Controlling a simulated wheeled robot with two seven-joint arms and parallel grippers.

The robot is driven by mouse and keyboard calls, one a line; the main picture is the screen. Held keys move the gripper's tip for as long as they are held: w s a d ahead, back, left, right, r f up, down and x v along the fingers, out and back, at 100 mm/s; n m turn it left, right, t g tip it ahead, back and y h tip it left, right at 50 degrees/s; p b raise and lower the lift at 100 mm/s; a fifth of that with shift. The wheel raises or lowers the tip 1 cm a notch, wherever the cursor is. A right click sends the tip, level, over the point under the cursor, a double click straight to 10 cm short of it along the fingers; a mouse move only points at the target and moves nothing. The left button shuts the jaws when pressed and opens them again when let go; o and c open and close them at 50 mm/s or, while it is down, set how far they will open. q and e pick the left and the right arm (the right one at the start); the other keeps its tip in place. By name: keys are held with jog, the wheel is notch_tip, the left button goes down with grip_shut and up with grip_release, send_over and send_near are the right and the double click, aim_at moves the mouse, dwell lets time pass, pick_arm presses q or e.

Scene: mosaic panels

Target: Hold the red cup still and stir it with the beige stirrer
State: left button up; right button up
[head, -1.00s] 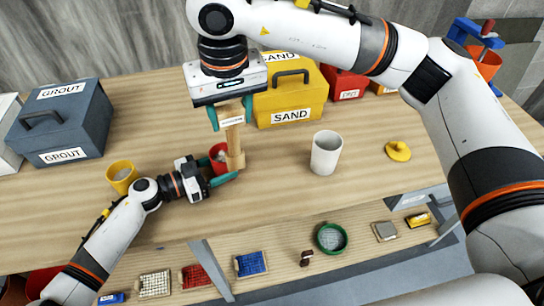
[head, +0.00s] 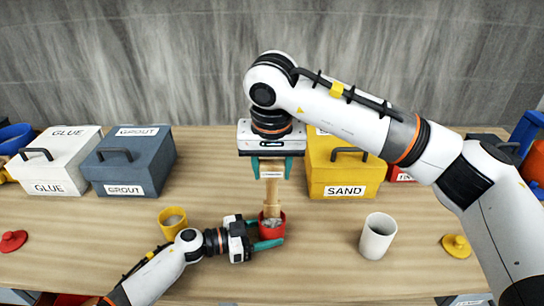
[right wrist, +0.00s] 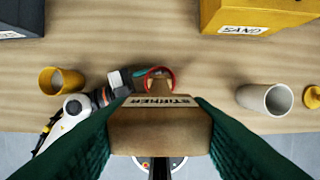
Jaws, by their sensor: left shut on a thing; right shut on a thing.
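The red cup (head: 279,233) stands upright on the table with greyish contents at its mouth. My left gripper (head: 262,234) is shut on it from the left, with teal fingers at its sides. The beige stirrer (head: 272,192) hangs upright from my right gripper (head: 272,170), which is shut on its top block above the cup. The stirrer's lower end is at the cup mouth; how deep it reaches I cannot tell. In the right wrist view the labelled stirrer block (right wrist: 160,130) fills the middle, and the red cup rim (right wrist: 160,71) shows beyond it.
A yellow cup (head: 173,222) stands left of the red cup, near my left arm. A white cup (head: 377,237) and yellow lid (head: 456,246) are to the right. Glue (head: 54,162), grout (head: 130,165) and sand (head: 343,170) boxes stand behind. A red lid (head: 13,241) lies far left.

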aim_at(272, 195)
jog(key=shift+f, duration=3.1)
jog(key=shift+s+a+f, duration=0.2)
jog(key=shift+s+d+f, duration=0.15)
jog(key=shift+d+f, duration=0.05)
jog(key=shift+f, duration=0.2)
jog(key=shift+r, duration=0.1)
